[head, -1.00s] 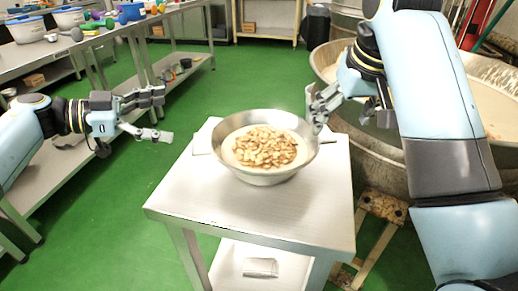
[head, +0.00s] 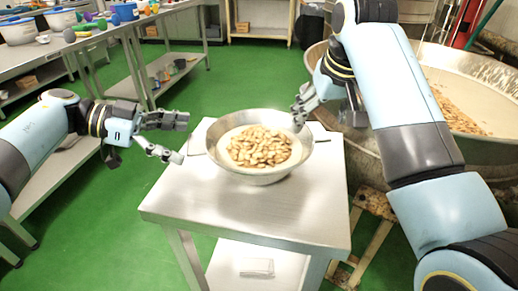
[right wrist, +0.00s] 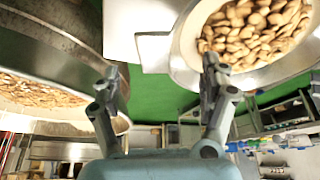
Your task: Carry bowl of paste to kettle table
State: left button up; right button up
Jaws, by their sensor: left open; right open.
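A wide steel bowl (head: 258,175) of pale paste topped with nuts (head: 258,147) stands upright on a small steel table (head: 190,205). My left gripper (head: 182,139) is open and empty, left of the bowl and apart from it. My right gripper (head: 300,115) is open at the bowl's far right rim; I cannot tell whether it touches. In the right wrist view, the bowl (right wrist: 185,55) shows at the upper right, beside one finger of my right gripper (right wrist: 160,85).
A large kettle (head: 365,150) with paste and nuts stands behind my right arm. A long steel bench (head: 95,40) with tubs and coloured items runs along the left. Green floor (head: 120,200) is clear between bench and table.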

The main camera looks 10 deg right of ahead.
aim_at(201, 142)
pick_arm(q)
jog(key=shift+x, duration=2.6)
pick_arm(e)
jog(key=shift+x, duration=2.65)
pick_arm(q)
jog(key=shift+c, duration=0.3)
pick_arm(e)
jog(key=shift+c, duration=0.3)
pick_arm(q)
jog(key=shift+s, duration=0.1)
jog(key=c, duration=1.4)
pick_arm(e)
jog(key=c, duration=1.4)
pick_arm(q)
jog(key=shift+c, duration=0.3)
pick_arm(e)
jog(key=shift+a, duration=0.1)
grip_shut()
pick_arm(q)
jog(key=shift+d, duration=0.1)
jog(key=shift+r, duration=0.1)
pick_arm(e)
jog(key=shift+r, duration=0.1)
